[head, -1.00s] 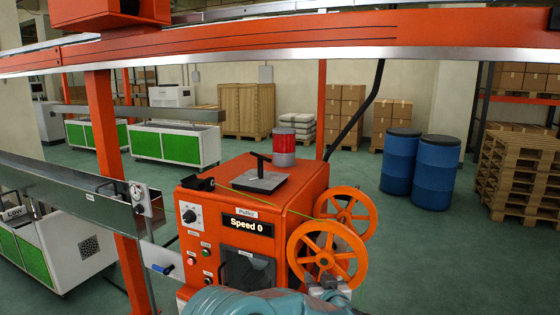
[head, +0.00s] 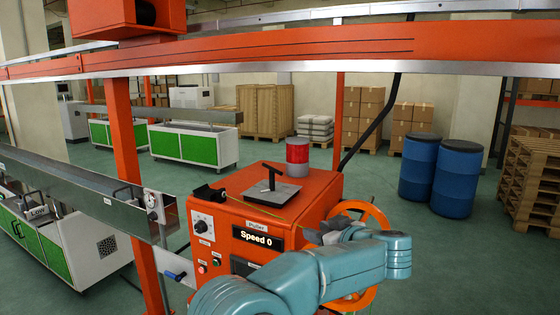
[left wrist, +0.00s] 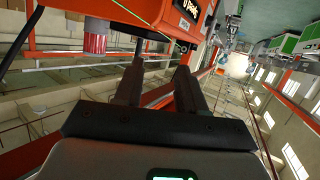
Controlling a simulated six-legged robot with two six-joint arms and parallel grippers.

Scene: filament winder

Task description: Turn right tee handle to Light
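A black tee handle (head: 270,178) stands on a grey plate on top of the orange puller machine (head: 318,195). Its crossbar lies slantwise. My right gripper is not in view.
A red beacon (head: 297,150) stands behind the tee handle. The puller front shows "Speed 0" (head: 257,238), a knob (head: 202,223) and buttons. An orange wheel (head: 365,222) is partly behind my arm. A thin yellow-green strand crosses the puller top. An orange beam (head: 250,55) runs overhead.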

